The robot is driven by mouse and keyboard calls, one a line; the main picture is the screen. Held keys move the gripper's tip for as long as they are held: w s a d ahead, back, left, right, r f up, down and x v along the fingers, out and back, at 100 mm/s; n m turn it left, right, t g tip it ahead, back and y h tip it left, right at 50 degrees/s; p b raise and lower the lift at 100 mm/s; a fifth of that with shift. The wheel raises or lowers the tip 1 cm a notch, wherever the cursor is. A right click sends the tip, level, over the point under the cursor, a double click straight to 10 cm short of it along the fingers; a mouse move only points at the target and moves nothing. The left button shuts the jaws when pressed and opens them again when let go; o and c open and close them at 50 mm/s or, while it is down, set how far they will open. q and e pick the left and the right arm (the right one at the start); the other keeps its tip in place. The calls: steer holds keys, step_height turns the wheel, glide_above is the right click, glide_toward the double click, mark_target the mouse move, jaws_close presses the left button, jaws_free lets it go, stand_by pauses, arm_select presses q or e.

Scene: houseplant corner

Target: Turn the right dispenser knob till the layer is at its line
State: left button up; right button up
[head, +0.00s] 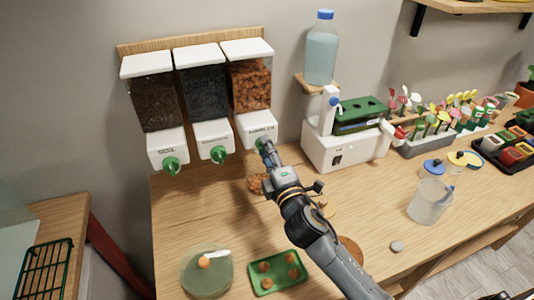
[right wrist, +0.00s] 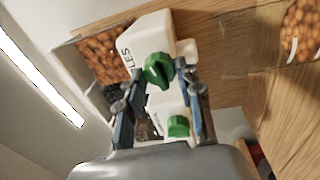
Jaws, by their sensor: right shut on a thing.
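The right dispenser (head: 250,84) hangs on the wall, its clear hopper holding orange-brown pebbles; it also shows in the right wrist view (right wrist: 104,52). Its green knob (right wrist: 160,70) sits between the fingers of my right gripper (head: 265,147), which is shut on it. In the head view the gripper mostly covers the knob. Below the spout, orange-brown pebbles (head: 256,184) lie at counter level, partly behind my arm. The right wrist view shows them as a layer (right wrist: 304,28) in a clear vessel with a short white mark; I cannot tell how level and mark compare. My left gripper is out of view.
The left dispenser (head: 153,103) and middle dispenser (head: 204,93) hang beside it with green knobs. A white machine (head: 335,152) with a water bottle (head: 321,50) stands right. A round dish (head: 207,272), green tray (head: 279,273) and clear jug (head: 431,201) are on the counter.

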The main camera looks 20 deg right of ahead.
steer(key=shift+m, duration=1.2)
steer(key=o, duration=1.2)
steer(key=s, duration=0.8)
steer(key=s+f, duration=0.1)
steer(key=s, duration=0.3)
steer(key=shift+d, duration=0.2)
